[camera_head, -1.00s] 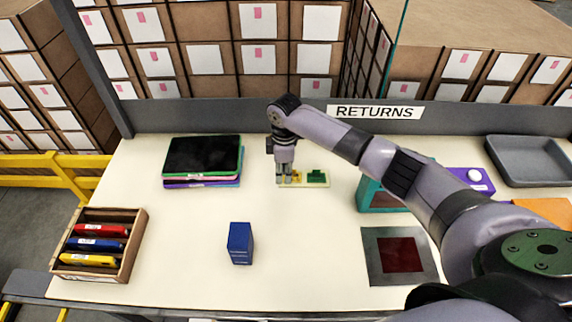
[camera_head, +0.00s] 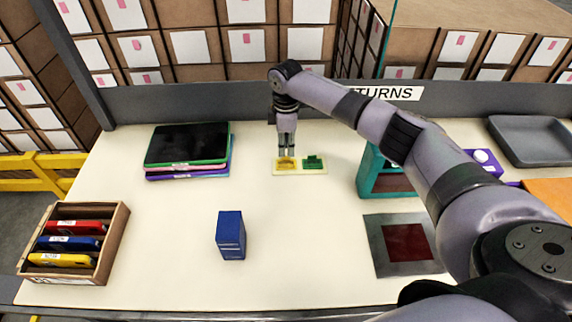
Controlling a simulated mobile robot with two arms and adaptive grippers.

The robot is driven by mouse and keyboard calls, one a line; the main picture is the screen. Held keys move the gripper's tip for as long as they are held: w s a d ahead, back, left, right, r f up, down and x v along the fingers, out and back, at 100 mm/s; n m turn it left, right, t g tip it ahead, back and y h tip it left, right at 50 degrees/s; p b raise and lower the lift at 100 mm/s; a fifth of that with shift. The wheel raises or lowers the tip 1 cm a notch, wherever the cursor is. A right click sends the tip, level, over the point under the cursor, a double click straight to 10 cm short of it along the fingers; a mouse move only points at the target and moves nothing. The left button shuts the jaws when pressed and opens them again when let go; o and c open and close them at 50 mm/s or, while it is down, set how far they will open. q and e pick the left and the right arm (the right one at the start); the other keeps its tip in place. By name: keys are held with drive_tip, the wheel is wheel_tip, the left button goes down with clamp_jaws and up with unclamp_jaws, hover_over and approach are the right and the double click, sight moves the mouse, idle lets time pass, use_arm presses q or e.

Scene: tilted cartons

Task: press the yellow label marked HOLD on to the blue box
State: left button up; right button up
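The yellow label (camera_head: 287,164) lies on a small pale card (camera_head: 300,173) in the back middle of the table, beside a green piece (camera_head: 313,162). Any wording on it is too small to read. My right gripper (camera_head: 287,154) points down with its fingertips right at the yellow label, covering its back part. I cannot tell whether the fingers are apart or closed, or touching the label. The blue box (camera_head: 231,236) stands upright in the front middle of the table, with no yellow on its visible faces. My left gripper is out of view.
A wooden rack (camera_head: 110,240) with red, blue and yellow items stands front left. Stacked tablets (camera_head: 188,148) lie back left. A grey plate with a dark red square (camera_head: 382,262), a teal bin (camera_head: 366,180) and a grey tray (camera_head: 535,158) are right. Table around the blue box is clear.

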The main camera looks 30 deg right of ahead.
drive_tip(key=shift+f, duration=1.45)
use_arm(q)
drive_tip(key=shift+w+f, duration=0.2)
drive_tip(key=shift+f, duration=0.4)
use_arm(e)
clamp_jaws()
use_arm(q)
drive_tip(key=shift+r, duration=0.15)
use_arm(e)
drive_tip(key=shift+r, duration=0.15)
use_arm(q)
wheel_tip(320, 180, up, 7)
drive_tip(key=p, duration=0.7)
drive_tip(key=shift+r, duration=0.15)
use_arm(e)
drive_tip(key=shift+r, duration=3.4)
